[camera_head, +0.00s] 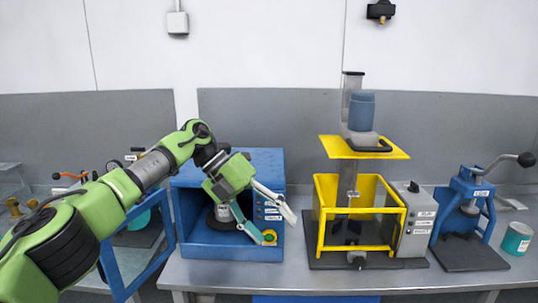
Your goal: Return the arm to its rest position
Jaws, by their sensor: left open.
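My left arm (107,203), green and grey, comes in from the left and bends down at the wrist. My left gripper (278,226) is open, its fingers spread in front of the right side of the blue box-shaped machine (255,160). Nothing shows between the fingers. The machine's framed door (165,243) stands open to the left, and a grey container (221,218) is inside, partly hidden by my gripper. My right gripper is out of view.
A yellow agitator stand (365,147) with a grey control box (414,222) stands right of the blue machine. Further right are a blue lever press (468,205) and a teal can (517,238). The metal bench (290,272) is bare along its front edge.

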